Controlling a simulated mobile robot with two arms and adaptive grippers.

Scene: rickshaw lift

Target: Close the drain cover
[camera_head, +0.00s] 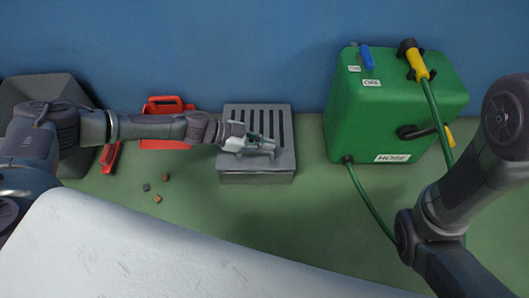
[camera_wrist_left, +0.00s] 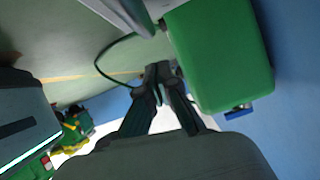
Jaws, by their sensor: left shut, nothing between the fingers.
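The drain cover (camera_head: 281,121) is a dark grey slatted grate on the grey drain block (camera_head: 256,177), by the blue wall in the middle of the head view. From above I cannot tell whether it lies fully flush. My left gripper (camera_head: 270,148) is over the front part of the cover and hides some of its slats. Its fingers are shut and empty; they also show together in the left wrist view (camera_wrist_left: 160,72). Whether they touch the cover is unclear. My right arm is at the right of the head view, but its gripper is out of frame.
A green hose box (camera_head: 350,120) stands right of the drain, with a green hose (camera_head: 366,199) running across the floor. Left of the drain are a red item (camera_head: 165,143), small lumps (camera_head: 157,198) and a dark container (camera_head: 45,88). Floor before the drain is clear.

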